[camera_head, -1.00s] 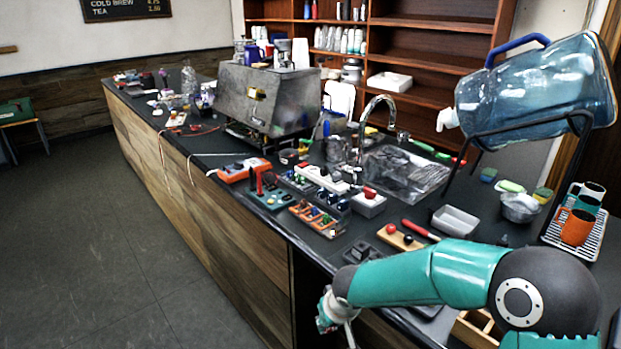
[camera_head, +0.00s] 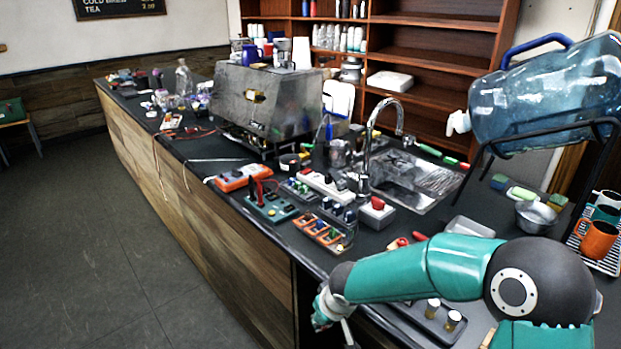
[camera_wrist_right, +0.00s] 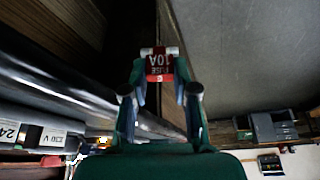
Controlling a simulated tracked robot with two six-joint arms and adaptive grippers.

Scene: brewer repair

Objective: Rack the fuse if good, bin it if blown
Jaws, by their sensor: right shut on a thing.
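My right gripper shows in the right wrist view (camera_wrist_right: 160,75), shut on a red fuse (camera_wrist_right: 159,66) with silver end caps, marked "FUSE 10A" upside down. Its element cannot be made out. In the head view my right arm reaches in from the lower right and ends by the counter's front edge. The gripper there is cut off at the bottom and the fuse does not show. I cannot tell which thing is the fuse rack or the bin. My left gripper is out of view.
The floor (camera_head: 130,250) on the left is clear.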

